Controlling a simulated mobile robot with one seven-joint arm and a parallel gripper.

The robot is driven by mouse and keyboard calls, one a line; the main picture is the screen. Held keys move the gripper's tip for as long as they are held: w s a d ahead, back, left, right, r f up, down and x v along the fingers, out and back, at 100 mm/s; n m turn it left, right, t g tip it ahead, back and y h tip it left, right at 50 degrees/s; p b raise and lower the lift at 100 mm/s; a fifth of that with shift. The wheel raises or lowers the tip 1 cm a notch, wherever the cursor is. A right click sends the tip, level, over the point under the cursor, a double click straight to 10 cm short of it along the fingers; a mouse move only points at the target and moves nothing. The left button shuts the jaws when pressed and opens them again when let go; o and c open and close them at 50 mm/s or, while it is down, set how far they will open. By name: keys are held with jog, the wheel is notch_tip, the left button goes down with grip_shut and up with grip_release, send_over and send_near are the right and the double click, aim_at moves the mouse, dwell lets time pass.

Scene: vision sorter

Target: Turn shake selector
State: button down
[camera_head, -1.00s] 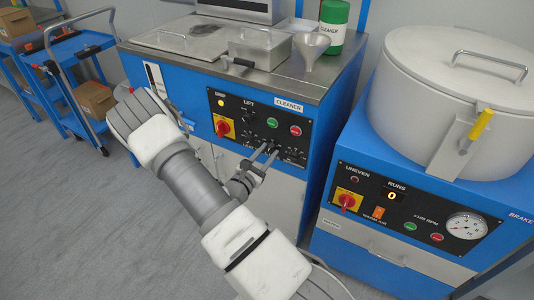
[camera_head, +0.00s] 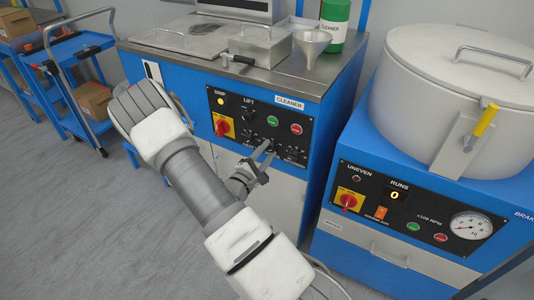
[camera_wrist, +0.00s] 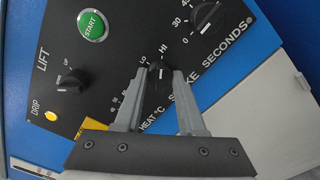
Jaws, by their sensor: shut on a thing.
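The shake selector is a small black knob (camera_wrist: 158,71) between LO and HI marks on the cleaner's black panel. The wrist view shows it between the tips of my gripper (camera_wrist: 158,76), which is shut on it. The fingers partly cover the SHAKE label below, and I cannot tell exactly where the knob's pointer stands. In the head view my gripper (camera_head: 268,147) reaches the lower middle of the cleaner's panel (camera_head: 224,104), and its fingers hide the knob.
A black LIFT knob (camera_wrist: 71,81), green START button (camera_wrist: 92,25) and seconds knob (camera_wrist: 206,15) surround the selector. A red-and-yellow switch (camera_head: 223,126) is on the panel's left. The drum machine (camera_head: 385,215) stands close on the right.

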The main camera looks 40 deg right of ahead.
jog(key=shift+m, duration=0.3)
jog(key=c, duration=0.5)
grip_release()
jog(key=p+v, duration=0.2)
jog(key=v, duration=1.5)
jog(key=shift+a+p, duration=0.25)
jog(key=shift+p, duration=0.1)
jog(key=shift+s, duration=0.1)
